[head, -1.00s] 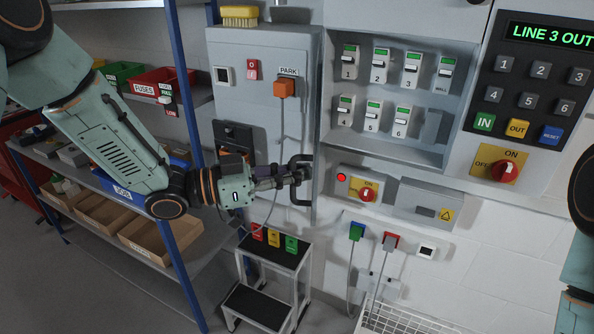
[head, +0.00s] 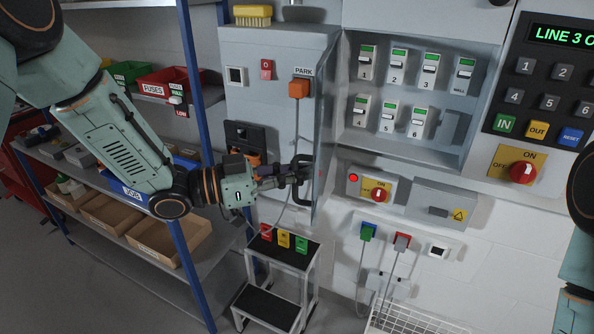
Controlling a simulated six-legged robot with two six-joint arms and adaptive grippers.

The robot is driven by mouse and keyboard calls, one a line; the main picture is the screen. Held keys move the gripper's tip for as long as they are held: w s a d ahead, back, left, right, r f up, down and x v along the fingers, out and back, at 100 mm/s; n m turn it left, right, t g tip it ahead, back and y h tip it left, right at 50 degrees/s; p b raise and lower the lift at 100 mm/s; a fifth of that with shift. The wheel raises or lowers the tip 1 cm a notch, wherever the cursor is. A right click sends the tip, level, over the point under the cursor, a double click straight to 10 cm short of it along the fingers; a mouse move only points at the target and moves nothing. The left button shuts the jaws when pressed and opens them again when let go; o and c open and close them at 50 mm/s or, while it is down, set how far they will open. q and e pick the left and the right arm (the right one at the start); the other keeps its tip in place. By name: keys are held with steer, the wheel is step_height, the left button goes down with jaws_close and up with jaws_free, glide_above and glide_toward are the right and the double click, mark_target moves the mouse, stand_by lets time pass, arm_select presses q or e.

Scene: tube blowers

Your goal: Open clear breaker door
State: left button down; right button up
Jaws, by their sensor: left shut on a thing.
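The clear breaker door (head: 326,130) stands swung out to the left of the breaker panel (head: 400,139), seen nearly edge-on as a thin pale sheet. Its black handle (head: 303,190) is at the door's lower free edge. My left gripper (head: 293,175) is shut on this handle, in front of the grey cabinet (head: 270,120). The breaker switches (head: 396,66) in the panel are in plain view, in two rows. My right arm shows only at the right edge; its gripper is out of frame.
A PARK plug (head: 300,89) and its cable hang on the cabinet behind my gripper. A step stool (head: 287,250) with coloured tags stands below. A shelf (head: 212,262) with bins is at left. A red rotary switch (head: 379,194) sits under the panel.

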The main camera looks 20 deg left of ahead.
arm_select(q)
steer(key=shift+s+f, duration=0.2)
steer(key=c, duration=1.7)
jaws_free()
steer(key=shift+d+r, duration=0.1)
steer(key=shift+d, duration=0.1)
steer(key=shift+s+a+r, duration=0.15)
steer(key=shift+a, duration=0.1)
steer(key=shift+a, duration=0.1)
steer(key=v, duration=1.1)
steer(key=shift+s+a, duration=0.1)
steer(key=shift+a, duration=0.1)
